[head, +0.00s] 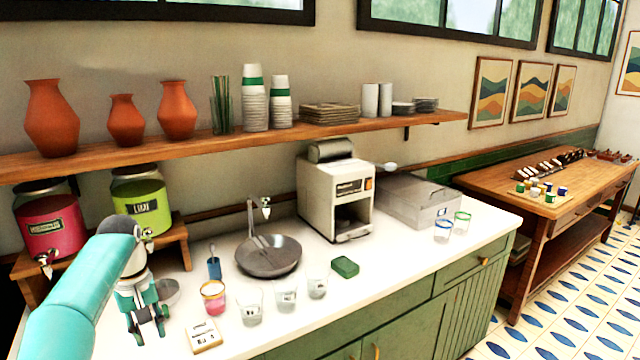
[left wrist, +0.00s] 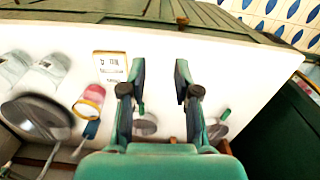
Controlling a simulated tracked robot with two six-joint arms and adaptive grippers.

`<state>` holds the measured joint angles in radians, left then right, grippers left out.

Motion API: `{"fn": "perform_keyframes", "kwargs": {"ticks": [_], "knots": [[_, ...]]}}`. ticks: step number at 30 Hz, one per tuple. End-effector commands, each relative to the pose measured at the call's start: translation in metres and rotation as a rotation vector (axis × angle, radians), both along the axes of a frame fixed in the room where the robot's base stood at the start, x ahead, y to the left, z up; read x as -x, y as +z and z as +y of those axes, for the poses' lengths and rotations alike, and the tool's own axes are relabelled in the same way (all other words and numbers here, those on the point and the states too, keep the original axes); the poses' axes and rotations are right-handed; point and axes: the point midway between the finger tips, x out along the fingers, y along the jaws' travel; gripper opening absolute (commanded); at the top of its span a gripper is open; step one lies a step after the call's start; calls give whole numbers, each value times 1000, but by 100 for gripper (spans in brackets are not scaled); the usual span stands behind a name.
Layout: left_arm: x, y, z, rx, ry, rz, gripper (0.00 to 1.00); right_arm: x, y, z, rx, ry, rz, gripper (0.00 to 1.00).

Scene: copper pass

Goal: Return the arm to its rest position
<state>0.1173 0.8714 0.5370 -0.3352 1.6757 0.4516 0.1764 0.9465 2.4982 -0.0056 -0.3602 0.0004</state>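My left arm comes in from the left in the head view, over the left end of the white counter (head: 385,262). My left gripper (head: 150,328) hangs above the counter, left of a small printed card (head: 204,336). In the left wrist view the two fingers of my left gripper (left wrist: 160,80) stand apart with nothing between their tips. The card also shows there (left wrist: 109,65), left of the fingers. My right gripper is in neither view.
Drink dispensers (head: 50,222) stand behind my arm. A shelf (head: 270,138) runs above. The counter's right front is clear.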

Motion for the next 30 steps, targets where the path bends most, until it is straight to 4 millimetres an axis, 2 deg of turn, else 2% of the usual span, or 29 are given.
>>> {"fn": "perform_keyframes", "kwargs": {"ticks": [8, 11, 13, 16, 20, 24, 27, 30], "knots": [[-15, -76, -32, 41, -133, -12, 31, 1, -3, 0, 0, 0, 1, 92], [-15, -116, -51, 69, -192, -20, 31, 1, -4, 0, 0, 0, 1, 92], [-9, -151, -68, 97, -238, -27, 31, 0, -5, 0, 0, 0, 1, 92], [8, -205, -97, 146, -301, -43, 31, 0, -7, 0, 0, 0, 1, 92], [47, -265, -136, 208, -362, -66, 31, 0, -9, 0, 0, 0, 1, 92], [104, -315, -172, 266, -400, -86, 31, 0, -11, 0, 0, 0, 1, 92], [154, -340, -194, 296, -413, -98, 31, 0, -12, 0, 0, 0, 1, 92], [204, -355, -209, 314, -421, -107, 31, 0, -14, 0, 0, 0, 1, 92]]}}
